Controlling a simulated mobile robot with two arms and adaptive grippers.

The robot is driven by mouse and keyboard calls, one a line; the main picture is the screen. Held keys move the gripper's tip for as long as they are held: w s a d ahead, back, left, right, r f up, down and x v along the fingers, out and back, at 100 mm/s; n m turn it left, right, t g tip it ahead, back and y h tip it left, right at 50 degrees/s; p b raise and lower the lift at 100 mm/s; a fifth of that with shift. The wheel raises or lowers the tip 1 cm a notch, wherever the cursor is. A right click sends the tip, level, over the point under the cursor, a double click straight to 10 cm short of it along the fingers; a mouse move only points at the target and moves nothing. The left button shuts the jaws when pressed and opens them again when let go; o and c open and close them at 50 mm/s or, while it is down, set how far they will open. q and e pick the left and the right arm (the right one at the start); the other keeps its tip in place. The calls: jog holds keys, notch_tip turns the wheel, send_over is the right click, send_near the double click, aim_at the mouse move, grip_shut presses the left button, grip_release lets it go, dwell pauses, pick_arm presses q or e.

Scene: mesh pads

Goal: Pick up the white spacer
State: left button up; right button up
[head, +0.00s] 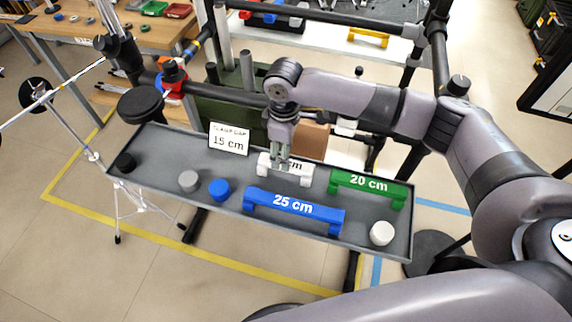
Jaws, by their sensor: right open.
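The white spacer (299,177) lies in the middle of the grey tray (225,220), toward its back edge. Its label is partly hidden by my gripper, leaving only "cm" readable. My right gripper (279,165) points down over the left part of the white spacer, with its fingers open. I cannot tell whether the fingers touch it. A blue spacer marked 25 cm (293,207) lies in front of it, and a green spacer marked 20 cm (368,185) lies to its right. A white card (229,139) reading 15 cm stands at the back edge. My left gripper is not in view.
On the tray are a black knob (125,162), a grey cylinder (188,181), a blue cap (219,189) and a white cylinder (382,233). Black rack tubes (235,92) run behind the tray. A tripod (125,200) stands at the left.

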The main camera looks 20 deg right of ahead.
notch_tip(320, 180, down, 2)
jog(key=shift+s+d+f, duration=0.1)
jog(key=shift+d, duration=0.05)
notch_tip(320, 180, down, 3)
jog(key=shift+d+f, duration=0.1)
jog(key=shift+f, duration=0.25)
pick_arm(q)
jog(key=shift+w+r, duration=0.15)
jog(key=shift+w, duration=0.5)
pick_arm(e)
jog(key=shift+c, duration=0.4)
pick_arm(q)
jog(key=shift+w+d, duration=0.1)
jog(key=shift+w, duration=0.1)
pick_arm(e)
grip_shut()
